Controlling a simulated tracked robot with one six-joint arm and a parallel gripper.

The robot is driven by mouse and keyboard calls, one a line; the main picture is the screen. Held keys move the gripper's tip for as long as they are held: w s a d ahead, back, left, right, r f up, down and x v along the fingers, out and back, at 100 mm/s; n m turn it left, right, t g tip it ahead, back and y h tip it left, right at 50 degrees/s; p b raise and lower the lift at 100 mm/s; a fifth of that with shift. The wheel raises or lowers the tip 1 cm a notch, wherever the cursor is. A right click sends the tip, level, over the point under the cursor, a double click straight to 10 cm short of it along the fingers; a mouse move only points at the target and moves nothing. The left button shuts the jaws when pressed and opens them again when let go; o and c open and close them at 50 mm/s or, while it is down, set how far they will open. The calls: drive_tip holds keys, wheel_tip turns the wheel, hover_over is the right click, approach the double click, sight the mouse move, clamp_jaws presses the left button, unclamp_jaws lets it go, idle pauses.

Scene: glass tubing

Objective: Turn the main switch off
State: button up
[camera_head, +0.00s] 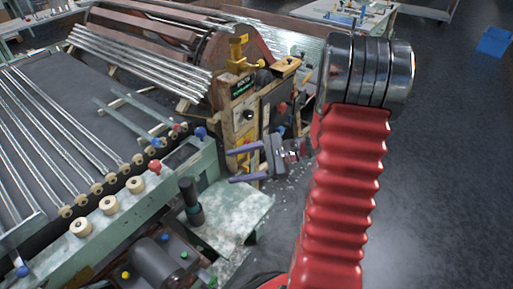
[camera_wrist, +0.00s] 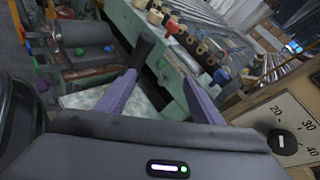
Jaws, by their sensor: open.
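No part in view is clearly marked as the main switch. A wooden control panel (camera_head: 240,110) stands near the middle of the head view, with a black knob (camera_head: 248,115) on its face. In the wrist view a black knob (camera_wrist: 282,142) sits on a pale dial plate numbered 20 and 40, at the right edge. My gripper (camera_head: 230,166) is open and empty, its purple fingers pointing left, in front of and below the panel. In the wrist view my gripper (camera_wrist: 159,73) points at the green machine frame, with the dial off to the right of the fingers.
A green machine bench (camera_head: 110,225) with glass tubes on rollers fills the left. A black upright handle (camera_head: 190,200) stands close to the fingers, left of them. A red knob (camera_head: 154,166) and blue knob (camera_head: 200,132) stick up nearby. Open floor (camera_head: 450,160) lies right.

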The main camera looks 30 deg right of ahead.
drive_tip(key=d+f+m+t+h, duration=0.2)
drive_tip(key=d+f+m+t, duration=0.2)
drive_tip(key=d, duration=0.5)
drive_tip(key=s+d+f+m+t+h, duration=0.1)
drive_tip(key=d+f+m+t+h, duration=0.2)
drive_tip(key=d, duration=0.7)
wheel_tip(320, 180, down, 4)
drive_tip(key=m+t, duration=0.2)
drive_tip(key=m, duration=0.2)
drive_tip(key=shift+d+r+m+h, duration=0.15)
drive_tip(key=shift+d+m+h, duration=0.1)
drive_tip(key=shift+m+h, duration=0.05)
drive_tip(key=x, duration=1.3)
drive_tip(key=shift+w+a, duration=0.2)
drive_tip(key=shift+w, duration=0.15)
